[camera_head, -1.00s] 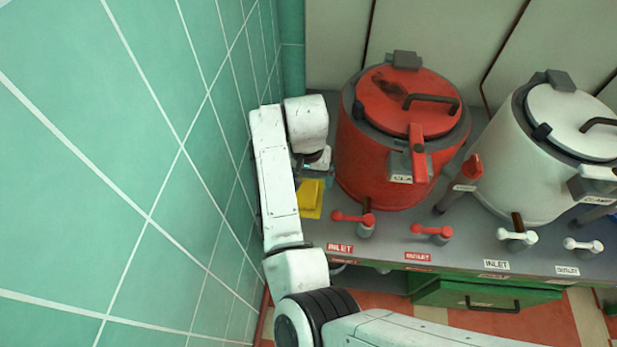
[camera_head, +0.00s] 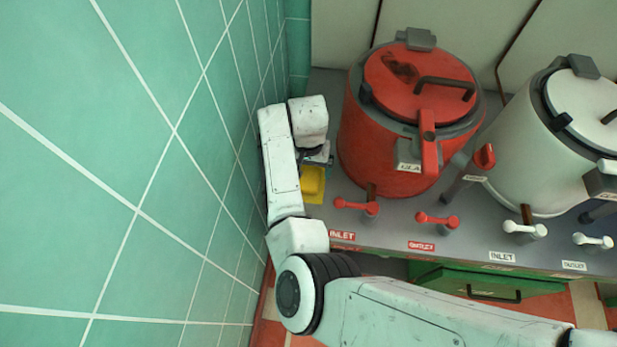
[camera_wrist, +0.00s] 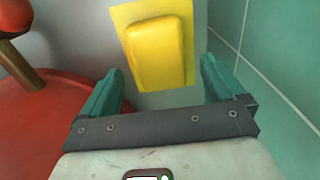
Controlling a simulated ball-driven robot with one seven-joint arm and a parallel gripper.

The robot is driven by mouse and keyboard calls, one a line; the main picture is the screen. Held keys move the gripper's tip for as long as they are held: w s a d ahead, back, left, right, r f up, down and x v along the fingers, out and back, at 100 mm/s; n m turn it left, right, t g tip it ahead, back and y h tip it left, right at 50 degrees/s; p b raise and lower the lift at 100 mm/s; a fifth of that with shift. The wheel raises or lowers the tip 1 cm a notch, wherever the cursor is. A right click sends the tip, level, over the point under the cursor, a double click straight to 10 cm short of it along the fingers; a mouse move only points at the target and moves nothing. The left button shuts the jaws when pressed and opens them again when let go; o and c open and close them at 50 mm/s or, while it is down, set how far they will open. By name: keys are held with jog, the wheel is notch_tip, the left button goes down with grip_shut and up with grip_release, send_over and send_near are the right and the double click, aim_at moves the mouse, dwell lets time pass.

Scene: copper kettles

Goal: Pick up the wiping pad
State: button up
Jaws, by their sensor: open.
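The yellow wiping pad (camera_head: 313,183) lies on the grey counter between the tiled wall and the red kettle. In the wrist view the pad (camera_wrist: 158,52) is a raised yellow block on a flat yellow base. My gripper (camera_wrist: 162,85) is open and empty, its two green fingers spread wide. The pad lies beyond the fingertips, roughly centred between them, and the fingers do not touch it. In the head view my gripper (camera_head: 318,158) is just behind the pad, its fingers partly hidden by my arm.
The red kettle (camera_head: 385,150) stands close on the right, with red inlet and outlet taps (camera_head: 357,206) at its front. The green tiled wall (camera_head: 150,180) is close on the left. A white kettle (camera_head: 520,155) stands farther right. Free counter around the pad is narrow.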

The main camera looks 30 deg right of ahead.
jog(key=shift+f, duration=1.2)
jog(key=shift+c, duration=0.4)
jog(key=c, duration=1)
